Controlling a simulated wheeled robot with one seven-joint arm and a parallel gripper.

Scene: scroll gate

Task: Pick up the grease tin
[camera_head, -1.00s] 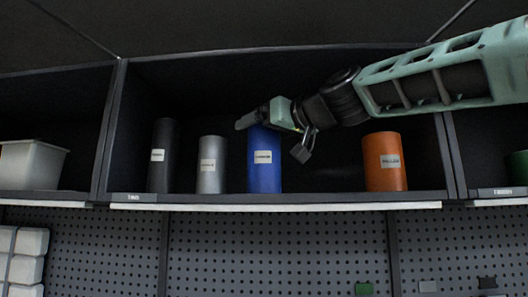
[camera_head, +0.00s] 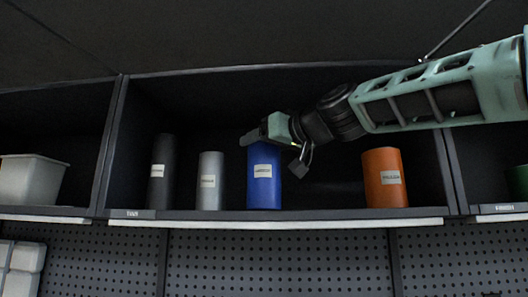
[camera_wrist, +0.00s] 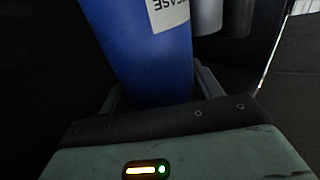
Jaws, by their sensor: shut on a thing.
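The grease tin is a tall blue cylinder (camera_head: 264,185) with a white label, standing upright on the shelf in the head view. In the wrist view the blue tin (camera_wrist: 150,65) fills the space between the jaws, and its upside-down label ends in "EASE". My gripper (camera_head: 274,150) reaches in from the upper right and is shut on the tin's upper part. In the wrist view the jaws (camera_wrist: 155,95) lie along both sides of the tin. The tin's base looks level with the neighbouring tins; I see no clear gap under it.
A grey tin (camera_head: 210,182) and a black tin (camera_head: 162,172) stand to the left of the blue one. An orange tin (camera_head: 384,178) stands to the right, under my arm. Shelf dividers (camera_head: 115,145) bound the bay. A white bin (camera_head: 30,180) sits in the left bay.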

